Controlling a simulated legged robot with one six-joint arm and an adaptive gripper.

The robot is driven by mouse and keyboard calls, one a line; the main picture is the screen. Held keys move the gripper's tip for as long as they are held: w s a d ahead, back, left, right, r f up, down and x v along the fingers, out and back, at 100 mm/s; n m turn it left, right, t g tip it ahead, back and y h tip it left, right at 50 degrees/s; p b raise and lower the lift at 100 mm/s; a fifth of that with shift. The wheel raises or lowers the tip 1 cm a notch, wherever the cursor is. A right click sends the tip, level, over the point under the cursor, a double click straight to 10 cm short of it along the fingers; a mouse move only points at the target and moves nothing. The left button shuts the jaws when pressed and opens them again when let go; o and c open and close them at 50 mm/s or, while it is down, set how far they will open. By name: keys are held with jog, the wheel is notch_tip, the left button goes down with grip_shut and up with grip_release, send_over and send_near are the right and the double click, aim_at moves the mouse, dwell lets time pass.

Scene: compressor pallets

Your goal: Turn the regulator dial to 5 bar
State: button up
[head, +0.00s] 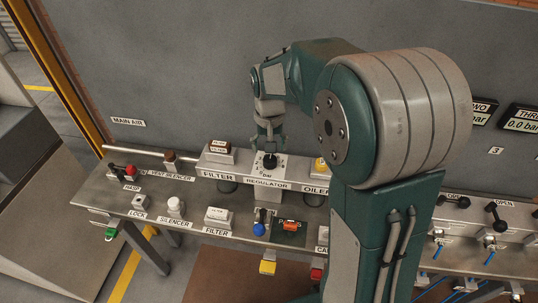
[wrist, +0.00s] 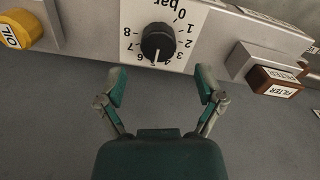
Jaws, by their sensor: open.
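The regulator dial is a black round knob (wrist: 157,42) on a white scale plate (wrist: 186,52), upside down in the wrist view. Its white pointer line faces the bottom of the picture, between the 4 and the 6; the 5 mark there is hard to read. My gripper (wrist: 161,84) is open and empty, its two fingers spread wide below the knob in the picture and not touching it. In the head view my gripper (head: 268,138) is just above the knob (head: 270,160) at the REGULATOR label.
A brown-topped filter block (head: 219,148) stands left of the dial in the head view. A yellow oiler part (head: 320,164) stands right of it, close to my arm. A lower shelf holds a white silencer knob (head: 175,206) and other parts. A grey wall rises behind.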

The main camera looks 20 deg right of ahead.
aim_at(269, 157)
notch_tip(269, 157, up, 8)
jog(key=shift+f, duration=0.15)
dwell(0.4)
